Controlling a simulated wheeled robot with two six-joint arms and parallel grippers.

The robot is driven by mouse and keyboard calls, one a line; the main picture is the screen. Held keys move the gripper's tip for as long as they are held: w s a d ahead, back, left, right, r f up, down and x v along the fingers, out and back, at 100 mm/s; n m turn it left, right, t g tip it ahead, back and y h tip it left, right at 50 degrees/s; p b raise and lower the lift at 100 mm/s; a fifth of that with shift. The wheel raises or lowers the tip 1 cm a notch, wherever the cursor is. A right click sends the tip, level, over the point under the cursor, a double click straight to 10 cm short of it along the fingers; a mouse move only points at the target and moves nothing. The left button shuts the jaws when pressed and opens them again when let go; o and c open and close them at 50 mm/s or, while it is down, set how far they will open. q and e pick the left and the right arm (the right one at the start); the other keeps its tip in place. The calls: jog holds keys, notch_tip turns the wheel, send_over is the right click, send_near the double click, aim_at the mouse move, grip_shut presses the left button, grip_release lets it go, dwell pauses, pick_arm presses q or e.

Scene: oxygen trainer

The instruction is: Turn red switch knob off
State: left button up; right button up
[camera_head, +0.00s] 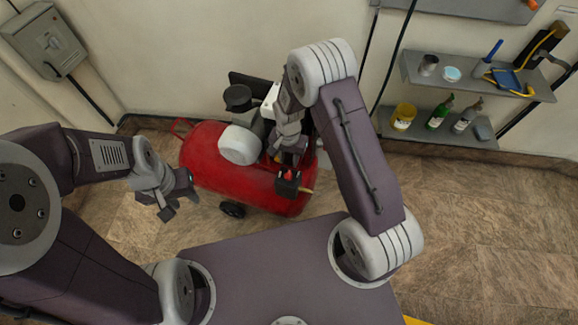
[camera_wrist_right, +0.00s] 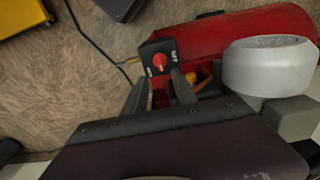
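The red switch knob (camera_wrist_right: 159,60) sits on a small black switch box (camera_wrist_right: 151,48) with white markings beside the knob. In the head view the knob (camera_head: 288,175) shows at the front of the red compressor (camera_head: 240,182). My right gripper (camera_wrist_right: 161,84) is open, its two fingers apart and empty. Its fingertips are close to the box edge, just short of the knob in the wrist view; contact cannot be told. In the head view my right gripper (camera_head: 289,158) is right behind the box. My left gripper (camera_head: 181,197) is open and empty, left of the tank.
A grey cylinder (camera_wrist_right: 268,66) and a yellow part (camera_wrist_right: 203,82) lie close to my right fingers. A cable (camera_wrist_right: 92,42) runs over the floor from the box. Shelves (camera_head: 470,78) with bottles are at the right wall. The floor at right is clear.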

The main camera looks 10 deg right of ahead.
aim_at(288, 174)
notch_tip(288, 174, down, 9)
jog(key=shift+f+b, duration=0.1)
jog(key=shift+b, duration=0.25)
grip_shut()
